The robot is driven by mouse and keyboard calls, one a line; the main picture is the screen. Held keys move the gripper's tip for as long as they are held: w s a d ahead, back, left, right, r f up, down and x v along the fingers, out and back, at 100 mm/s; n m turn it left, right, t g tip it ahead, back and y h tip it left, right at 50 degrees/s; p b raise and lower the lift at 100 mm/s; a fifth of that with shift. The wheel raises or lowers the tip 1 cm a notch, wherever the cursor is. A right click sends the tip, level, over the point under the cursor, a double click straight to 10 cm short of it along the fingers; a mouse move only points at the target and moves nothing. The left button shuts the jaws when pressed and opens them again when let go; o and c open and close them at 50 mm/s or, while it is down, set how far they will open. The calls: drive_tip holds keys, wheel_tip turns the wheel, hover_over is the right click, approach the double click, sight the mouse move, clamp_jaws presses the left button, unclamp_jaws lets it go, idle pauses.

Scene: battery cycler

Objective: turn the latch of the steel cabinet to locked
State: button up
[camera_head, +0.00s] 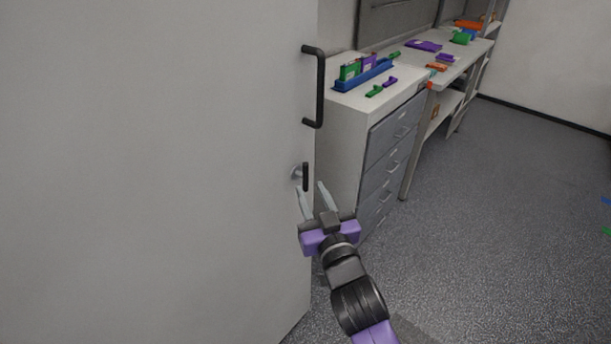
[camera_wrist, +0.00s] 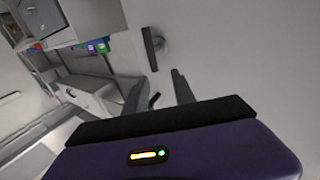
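The steel cabinet (camera_head: 150,170) is the large pale grey panel filling the left of the head view; it also fills the right of the wrist view (camera_wrist: 250,60). Its latch (camera_head: 305,177) is a short black lever on a round silver base near the cabinet's right edge. The lever stands upright in the head view. The latch also shows in the wrist view (camera_wrist: 149,48), ahead of the fingertips. My gripper (camera_head: 311,188) is open and empty, just below the latch in the head view. The fingers look apart from the lever; exact depth is hard to tell.
A black bar handle (camera_head: 319,88) sticks out above the latch. A drawer unit (camera_head: 393,135) stands just right of the cabinet, with a blue rack (camera_head: 364,76) on top. A workbench (camera_head: 467,56) continues behind it. The floor at right (camera_head: 510,220) is mostly clear.

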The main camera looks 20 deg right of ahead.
sight(305, 177)
drive_tip(key=shift+m+g+h, duration=0.3)
drive_tip(key=shift+m, duration=0.1)
drive_tip(key=w, duration=0.2)
drive_tip(key=w+d+f+p, duration=0.1)
drive_tip(key=w, duration=0.2)
drive_tip(key=w+f, duration=0.1)
drive_tip(key=w, duration=0.1)
drive_tip(key=shift+w+d, duration=0.2)
drive_tip(key=shift+w, duration=0.05)
clamp_jaws()
